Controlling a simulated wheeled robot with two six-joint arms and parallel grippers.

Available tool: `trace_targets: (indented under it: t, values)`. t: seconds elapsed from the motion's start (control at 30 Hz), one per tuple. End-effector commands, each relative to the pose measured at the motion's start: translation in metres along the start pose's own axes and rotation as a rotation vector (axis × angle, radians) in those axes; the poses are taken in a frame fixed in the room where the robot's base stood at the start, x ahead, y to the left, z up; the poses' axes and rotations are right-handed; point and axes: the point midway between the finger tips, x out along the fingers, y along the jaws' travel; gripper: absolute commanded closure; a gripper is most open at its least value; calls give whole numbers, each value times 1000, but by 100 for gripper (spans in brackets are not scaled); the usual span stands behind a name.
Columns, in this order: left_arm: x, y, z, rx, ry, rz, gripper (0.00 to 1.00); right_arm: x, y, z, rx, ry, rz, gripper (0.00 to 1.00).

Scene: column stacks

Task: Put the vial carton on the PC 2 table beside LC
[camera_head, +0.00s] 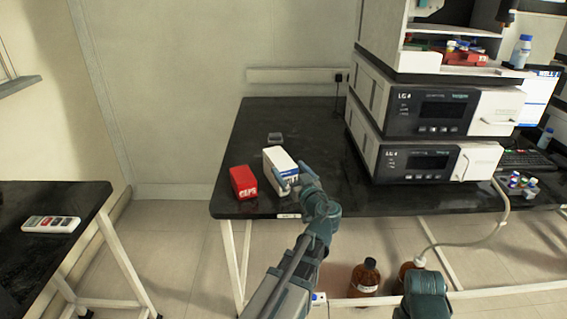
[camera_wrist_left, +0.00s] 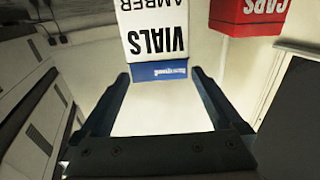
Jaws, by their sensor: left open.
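The vial carton (camera_head: 276,158) is a white box with a blue band, standing on the black table (camera_head: 330,203) near its front left. In the left wrist view the carton (camera_wrist_left: 151,30) reads "VIALS AMBER". My left gripper (camera_head: 294,180) is open at the carton's near end. In the left wrist view its fingers (camera_wrist_left: 160,72) point at the blue-banded end, one toward each side. I cannot tell whether they touch it. The stacked LC units (camera_head: 425,118) stand on the same table to the right. My right gripper's fingers are not in view.
A red CAPS box (camera_head: 243,182) stands close left of the carton. A small grey item (camera_head: 275,138) lies behind it. Amber bottles (camera_head: 364,279) stand below the table. Tabletop between carton and LC is clear.

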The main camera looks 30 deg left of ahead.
Motion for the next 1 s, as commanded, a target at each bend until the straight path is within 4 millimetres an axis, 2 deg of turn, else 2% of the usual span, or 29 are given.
trace_targets:
  t: [0.03,0.1,0.3,0.9,1.0]
  values:
    - [-12,-2,0,0,0,2,0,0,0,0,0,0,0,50]
    - [-23,-1,0,0,0,3,0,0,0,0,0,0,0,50]
    - [-41,-1,0,0,0,0,0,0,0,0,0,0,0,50]
    - [-44,0,0,0,-1,-1,0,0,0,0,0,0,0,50]
    - [-48,0,-4,14,-28,-7,0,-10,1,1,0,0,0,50]
